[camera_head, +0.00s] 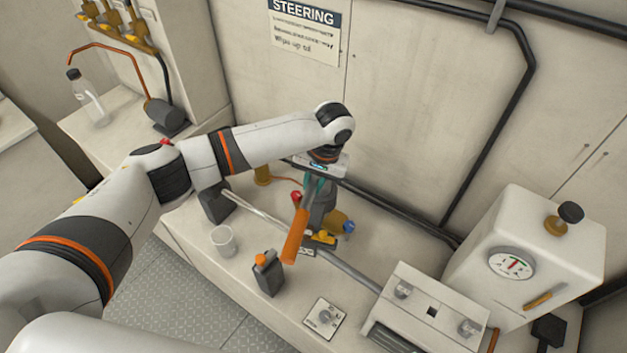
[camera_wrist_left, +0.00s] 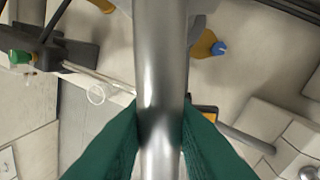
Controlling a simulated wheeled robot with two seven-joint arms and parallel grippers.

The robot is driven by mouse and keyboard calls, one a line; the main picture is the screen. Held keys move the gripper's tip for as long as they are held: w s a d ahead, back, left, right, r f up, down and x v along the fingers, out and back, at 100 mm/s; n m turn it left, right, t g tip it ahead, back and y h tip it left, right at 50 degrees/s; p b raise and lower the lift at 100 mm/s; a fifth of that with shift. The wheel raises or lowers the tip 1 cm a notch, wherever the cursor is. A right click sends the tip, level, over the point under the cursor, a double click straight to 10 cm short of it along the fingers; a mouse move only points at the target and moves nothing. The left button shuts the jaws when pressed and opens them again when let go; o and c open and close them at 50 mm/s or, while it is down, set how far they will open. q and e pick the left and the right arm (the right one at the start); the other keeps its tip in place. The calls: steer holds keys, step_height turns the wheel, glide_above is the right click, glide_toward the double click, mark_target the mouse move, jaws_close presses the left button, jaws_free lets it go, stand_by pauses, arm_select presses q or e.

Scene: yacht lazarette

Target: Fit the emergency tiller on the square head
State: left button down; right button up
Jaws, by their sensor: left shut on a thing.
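The emergency tiller shows in the head view as a bar with an orange grip (camera_head: 295,238) slanting down toward the front. My left gripper (camera_head: 318,182) is shut on its metal shaft above the bench. In the left wrist view the bright steel shaft (camera_wrist_left: 160,60) runs straight up the middle, between the green fingers of my left gripper (camera_wrist_left: 160,122). A grey upright fitting (camera_head: 324,208) stands just under and behind the gripper. The square head cannot be made out; the gripper and tiller cover that spot, so I cannot tell whether they touch.
A switch plate (camera_head: 324,318) lies nearby. A white box with a gauge (camera_head: 530,262) is at right. A long grey rod (camera_head: 350,271) crosses the bench.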

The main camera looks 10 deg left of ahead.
arm_select(q)
steer(key=shift+f+b, duration=0.3)
steer(key=shift+f, duration=0.75)
stand_by(0.4)
steer(key=c, duration=1.2)
jaws_free()
steer(key=shift+o, duration=0.2)
step_height(320, 180, up, 12)
steer(key=d+b, duration=0.2)
steer(key=b, duration=0.2)
steer(key=shift+d, duration=0.2)
steer(key=shift+s+f, duration=0.1)
steer(key=shift+f, duration=0.05)
